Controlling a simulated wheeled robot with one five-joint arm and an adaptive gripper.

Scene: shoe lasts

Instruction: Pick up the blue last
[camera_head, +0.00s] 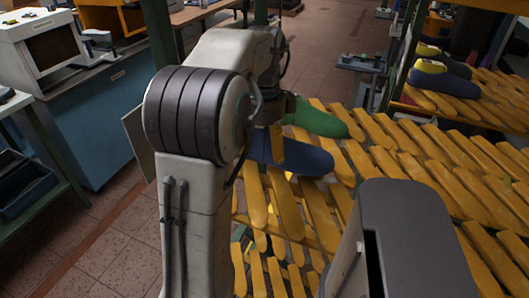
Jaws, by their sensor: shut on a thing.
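The blue last (305,159) is dark blue and lies over the yellow slats of the rack, in the middle of the view. My gripper (277,153) points down onto its left part and is shut on it. My arm and the gripper hide some of the blue last. I cannot tell whether the last touches the slats or is lifted a little. A green last (318,119) lies just behind it, close to the gripper.
The rack of yellow wooden slats (400,165) fills the right. More lasts, including a dark one with a yellow end (445,79), rest on a shelf at upper right. A blue cabinet (85,120) stands left. Tiled floor (125,235) is clear at lower left.

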